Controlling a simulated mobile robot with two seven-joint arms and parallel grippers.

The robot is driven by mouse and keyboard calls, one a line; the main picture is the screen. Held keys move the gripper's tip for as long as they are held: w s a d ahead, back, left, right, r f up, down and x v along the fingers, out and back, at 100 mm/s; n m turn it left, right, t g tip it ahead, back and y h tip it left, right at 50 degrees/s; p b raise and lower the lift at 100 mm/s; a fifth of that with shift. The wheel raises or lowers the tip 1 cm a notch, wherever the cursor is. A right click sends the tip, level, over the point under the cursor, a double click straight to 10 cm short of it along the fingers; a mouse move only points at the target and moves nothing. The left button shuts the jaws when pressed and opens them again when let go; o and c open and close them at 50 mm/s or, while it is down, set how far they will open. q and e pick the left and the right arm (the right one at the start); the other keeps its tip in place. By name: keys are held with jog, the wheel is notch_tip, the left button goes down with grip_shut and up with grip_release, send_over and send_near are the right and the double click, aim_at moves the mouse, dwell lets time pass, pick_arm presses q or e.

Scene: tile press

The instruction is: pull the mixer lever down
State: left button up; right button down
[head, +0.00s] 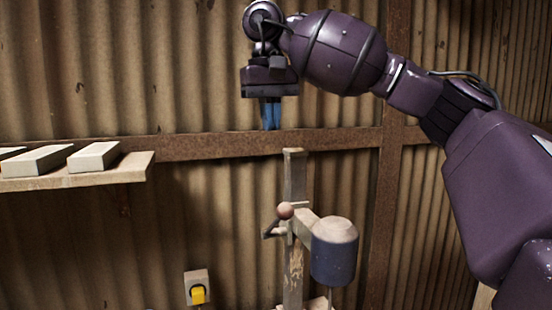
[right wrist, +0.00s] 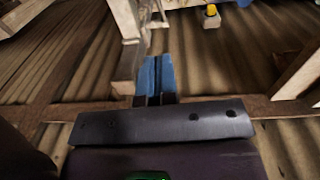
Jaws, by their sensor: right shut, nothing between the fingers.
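The mixer stands below the middle of the head view, with a wooden post (head: 294,180) and a grey-blue head with a pale cap (head: 334,255). Its lever (head: 285,211) has a round reddish-brown knob on the post's left side. My right gripper (head: 271,116) points down with its blue fingers together and empty. In the picture it is above the knob and slightly left of the post's top, apart from both. The fingers also show in the right wrist view (right wrist: 155,76), beside the pale post (right wrist: 130,62). My left gripper is not in view.
A wooden shelf (head: 140,167) with pale blocks (head: 94,156) is on the left. A yellow switch (head: 198,294) on a pale block sits low, left of the mixer. A corrugated wall with a rusty beam (head: 200,147) stands behind. The space around my right gripper looks clear.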

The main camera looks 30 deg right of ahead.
jog(key=f, duration=0.4)
jog(key=s+f+b, duration=0.1)
jog(key=f, duration=0.2)
jog(key=f+b, duration=0.1)
jog(key=f, duration=0.3)
jog(key=shift+s+d+f, duration=0.3)
jog(key=shift+d+f, duration=0.05)
jog(key=shift+s+f, duration=0.25)
jog(key=shift+f, duration=0.25)
jog(key=shift+f, duration=0.15)
